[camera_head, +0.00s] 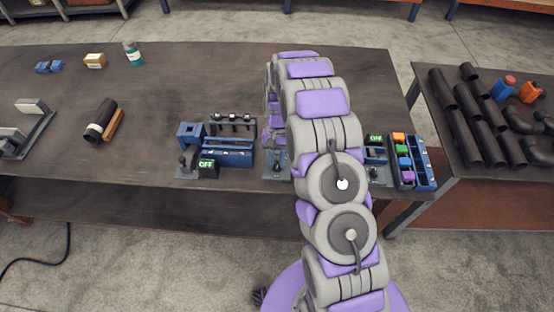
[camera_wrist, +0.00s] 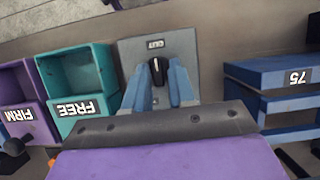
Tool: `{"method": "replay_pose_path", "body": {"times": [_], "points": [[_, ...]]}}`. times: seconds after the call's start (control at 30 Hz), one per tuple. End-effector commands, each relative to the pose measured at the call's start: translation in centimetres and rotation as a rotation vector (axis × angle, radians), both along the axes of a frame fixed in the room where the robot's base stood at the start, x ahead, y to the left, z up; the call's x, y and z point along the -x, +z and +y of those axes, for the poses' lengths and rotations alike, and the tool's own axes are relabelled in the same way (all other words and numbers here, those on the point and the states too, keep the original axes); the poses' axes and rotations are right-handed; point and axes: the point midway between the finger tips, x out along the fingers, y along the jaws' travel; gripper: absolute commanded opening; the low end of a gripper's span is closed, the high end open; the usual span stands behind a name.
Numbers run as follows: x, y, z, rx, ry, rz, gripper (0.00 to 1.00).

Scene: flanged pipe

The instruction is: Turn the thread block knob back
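In the wrist view a small black knob (camera_wrist: 155,70) stands on a grey plate (camera_wrist: 185,45) with a small white label, its text upside down and too small to read. My gripper (camera_wrist: 159,72) has its two blue-grey fingers apart, one on each side of the knob, with narrow gaps seeming to show between. Whether either finger touches the knob cannot be told.
In the wrist view teal (camera_wrist: 80,70) "FREE" and purple (camera_wrist: 30,85) "FIRM" boxes stand left of the plate, and a blue block (camera_wrist: 285,75) marked "75" stands right. The table's (camera_head: 180,80) back is mostly clear.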

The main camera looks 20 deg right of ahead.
Motion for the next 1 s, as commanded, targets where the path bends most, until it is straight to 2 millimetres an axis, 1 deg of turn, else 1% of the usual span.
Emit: {"method": "replay_pose_path", "body": {"times": [0.03, 0.1, 0.4, 0.53, 0.67, 1.0], "points": [[0.1, 0.0, -0.1, 0.001, -0.001, 0.001, 0.32], [0.1, -0.1, -0.1, 0.001, -0.001, 0.002, 0.38], [0.1, 0.1, -0.1, 0.001, -0.001, 0.002, 0.38], [-0.3, 0.9, -0.2, 0.000, -0.001, 0.001, 0.38], [-1.0, 2.9, -0.4, 0.001, -0.001, 0.000, 0.38], [-4.0, 9.9, -1.2, 0.002, -0.001, -0.003, 0.38]]}}
